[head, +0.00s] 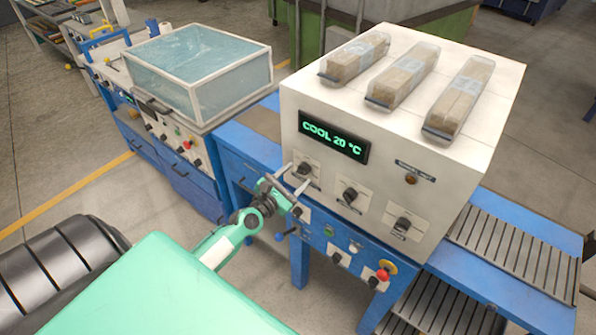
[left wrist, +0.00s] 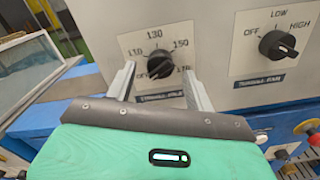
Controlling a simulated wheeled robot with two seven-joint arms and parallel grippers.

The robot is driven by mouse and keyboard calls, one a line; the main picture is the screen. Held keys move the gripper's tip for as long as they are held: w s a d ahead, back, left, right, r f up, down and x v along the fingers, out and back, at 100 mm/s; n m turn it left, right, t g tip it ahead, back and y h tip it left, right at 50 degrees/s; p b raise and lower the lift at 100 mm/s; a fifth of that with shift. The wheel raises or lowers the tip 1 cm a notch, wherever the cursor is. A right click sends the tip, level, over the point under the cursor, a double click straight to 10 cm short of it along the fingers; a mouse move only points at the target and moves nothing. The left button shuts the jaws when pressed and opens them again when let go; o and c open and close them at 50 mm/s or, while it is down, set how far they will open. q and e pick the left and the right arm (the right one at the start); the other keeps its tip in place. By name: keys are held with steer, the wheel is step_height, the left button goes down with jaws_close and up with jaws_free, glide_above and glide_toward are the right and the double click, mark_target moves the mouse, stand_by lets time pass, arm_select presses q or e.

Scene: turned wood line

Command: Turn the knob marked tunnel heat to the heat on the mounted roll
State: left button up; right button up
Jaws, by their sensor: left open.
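The tunnel heat knob (head: 304,169) is a black knob at the left of the white tunnel box's front. In the left wrist view the knob (left wrist: 160,66) sits on a dial with 130 at its top and 150 to the upper right. Its lower label is partly hard to read, and I cannot tell its exact setting. My left gripper (head: 297,174) is open, with one finger on each side of the knob's lower part; I cannot tell whether they touch it. The display (head: 333,136) reads COOL 20 °C. I cannot make out the mounted roll. My right gripper is out of view.
A fan knob (left wrist: 279,46) marked OFF, LOW, HIGH is right of the dial. Another black knob (head: 402,224) is farther right. A red button (head: 383,275) is on the blue frame below. Three wrapped packs lie on the box. A clear-lidded machine (head: 198,65) stands left.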

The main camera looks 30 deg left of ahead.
arm_select(q)
steer(key=shift+w, duration=0.85)
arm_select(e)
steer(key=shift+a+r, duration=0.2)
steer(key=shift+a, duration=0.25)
arm_select(q)
steer(key=c, duration=1)
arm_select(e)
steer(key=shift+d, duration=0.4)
